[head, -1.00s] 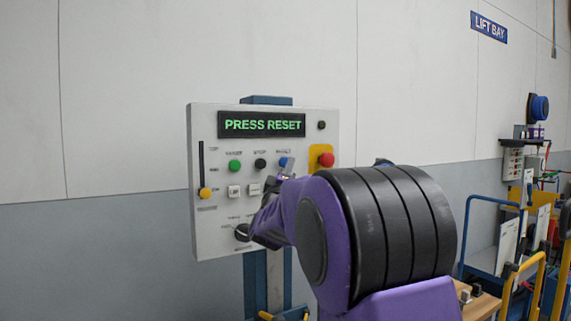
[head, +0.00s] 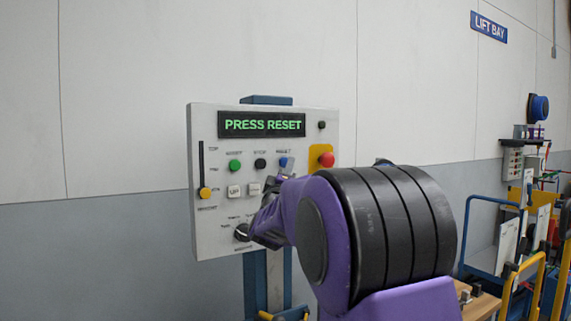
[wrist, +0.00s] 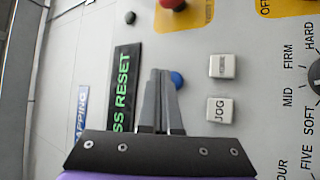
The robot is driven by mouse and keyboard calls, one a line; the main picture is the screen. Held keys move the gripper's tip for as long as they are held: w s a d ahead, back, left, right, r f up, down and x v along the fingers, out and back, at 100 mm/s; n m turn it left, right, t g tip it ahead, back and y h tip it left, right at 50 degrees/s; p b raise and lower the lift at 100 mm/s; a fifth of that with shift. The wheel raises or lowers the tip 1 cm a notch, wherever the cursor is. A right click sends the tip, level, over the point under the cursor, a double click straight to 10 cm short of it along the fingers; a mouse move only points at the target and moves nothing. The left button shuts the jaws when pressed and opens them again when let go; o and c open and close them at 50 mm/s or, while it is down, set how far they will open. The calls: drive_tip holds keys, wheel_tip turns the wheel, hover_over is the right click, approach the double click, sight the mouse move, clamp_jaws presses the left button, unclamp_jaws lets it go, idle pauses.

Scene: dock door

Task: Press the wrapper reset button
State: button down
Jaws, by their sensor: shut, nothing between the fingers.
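The control panel (head: 217,120) has a lit display (head: 262,124) reading "PRESS RESET". The blue reset button (head: 283,161) is in its upper row, under a small label; it also shows in the wrist view (wrist: 178,80). My gripper (wrist: 160,73) is shut and empty. In the wrist view its fingertips are just left of the blue button and overlap its edge. In the head view my gripper (head: 284,175) is right at the button, partly hidden by my arm. I cannot tell whether the tips touch the button or panel.
A green button (head: 235,165) and a black stop button (head: 260,164) are left of the blue one. A red mushroom button (head: 326,159) on yellow is to its right. White JOG (wrist: 220,109) and another white button sit close by. Carts stand at the right.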

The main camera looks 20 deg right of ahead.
drive_tip(key=shift+w, duration=0.1)
idle(0.3)
drive_tip(key=shift+w, duration=0.3)
drive_tip(key=shift+w+a+p, duration=0.15)
drive_tip(key=shift+w+p, duration=0.3)
drive_tip(key=shift+w, duration=0.05)
idle(0.6)
idle(0.4)
drive_tip(key=shift+s+b, duration=0.5)
drive_tip(key=shift+s, duration=0.4)
drive_tip(key=shift+s+d+b, duration=0.2)
drive_tip(key=shift+s+b, duration=0.2)
drive_tip(key=shift+s, duration=0.4)
drive_tip(key=shift+s+d+b, duration=0.2)
drive_tip(key=shift+s+b, duration=0.15)
drive_tip(key=shift+s, duration=0.5)
drive_tip(key=shift+s+d+b, duration=0.2)
drive_tip(key=shift+s+b, duration=0.2)
drive_tip(key=shift+s, duration=0.4)
